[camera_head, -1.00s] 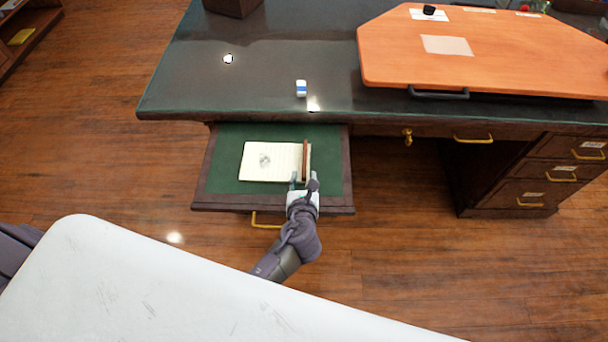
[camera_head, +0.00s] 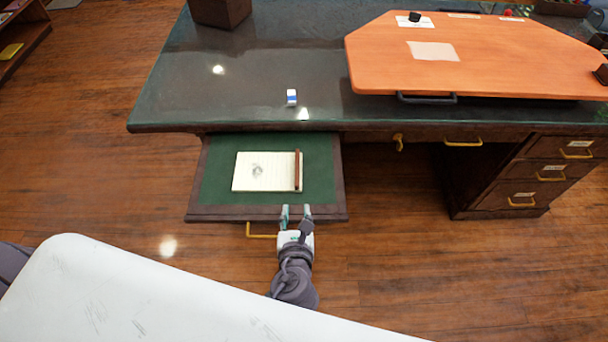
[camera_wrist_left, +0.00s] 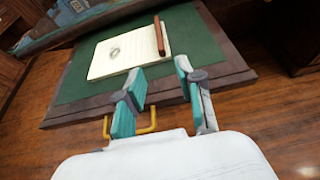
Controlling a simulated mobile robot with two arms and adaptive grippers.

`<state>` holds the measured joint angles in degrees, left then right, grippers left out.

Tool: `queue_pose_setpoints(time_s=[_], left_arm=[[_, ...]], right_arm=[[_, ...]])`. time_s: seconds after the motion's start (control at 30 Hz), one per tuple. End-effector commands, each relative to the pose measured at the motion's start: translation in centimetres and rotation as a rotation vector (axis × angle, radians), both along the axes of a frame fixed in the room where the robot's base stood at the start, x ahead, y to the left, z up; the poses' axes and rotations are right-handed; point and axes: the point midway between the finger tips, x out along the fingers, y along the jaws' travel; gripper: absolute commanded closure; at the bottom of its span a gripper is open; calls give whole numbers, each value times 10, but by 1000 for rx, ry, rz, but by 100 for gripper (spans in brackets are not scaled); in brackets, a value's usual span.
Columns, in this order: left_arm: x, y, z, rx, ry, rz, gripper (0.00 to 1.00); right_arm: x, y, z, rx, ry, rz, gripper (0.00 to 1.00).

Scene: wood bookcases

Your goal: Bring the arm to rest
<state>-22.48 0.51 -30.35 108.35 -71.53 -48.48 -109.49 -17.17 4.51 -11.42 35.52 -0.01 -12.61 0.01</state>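My left gripper (camera_head: 296,213) is at the front edge of the open drawer (camera_head: 208,212), with its fingers apart and nothing between them. It also shows in the left wrist view (camera_wrist_left: 160,88). A notepad (camera_head: 262,172) with a grey sketch lies on the drawer's green lining. A brown stick-like object (camera_head: 297,170) lies along the notepad's right edge, clear of my fingers. The drawer's brass handle (camera_head: 250,232) is to the left of my gripper. My right gripper is not in view.
The dark desk top (camera_head: 220,100) is above the drawer and holds a small blue-and-white eraser-like block (camera_head: 292,97). An orange board (camera_head: 480,65) lies at the right. The wood floor (camera_head: 400,270) is clear in front of the desk.

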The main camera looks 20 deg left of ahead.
Motion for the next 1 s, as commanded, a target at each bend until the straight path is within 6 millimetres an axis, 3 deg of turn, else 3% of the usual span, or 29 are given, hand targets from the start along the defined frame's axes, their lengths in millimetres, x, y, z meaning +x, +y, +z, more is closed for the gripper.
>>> queue_pose_setpoints(time_s=[0.23,0.37,0.5,0.63,0.8,1.0], left_arm=[[0,2,0,-18,1,13,63],[-8,24,-3,-210,3,155,63],[-32,67,-10,-667,-10,518,63],[-64,93,-15,-1125,-47,932,63],[-94,100,-11,-1492,-89,1329,63],[-118,97,-2,-1723,-118,1648,63]], right_arm=[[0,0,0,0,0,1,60],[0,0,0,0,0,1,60],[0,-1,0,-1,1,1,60],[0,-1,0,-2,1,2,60],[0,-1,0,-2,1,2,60],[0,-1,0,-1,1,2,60]])
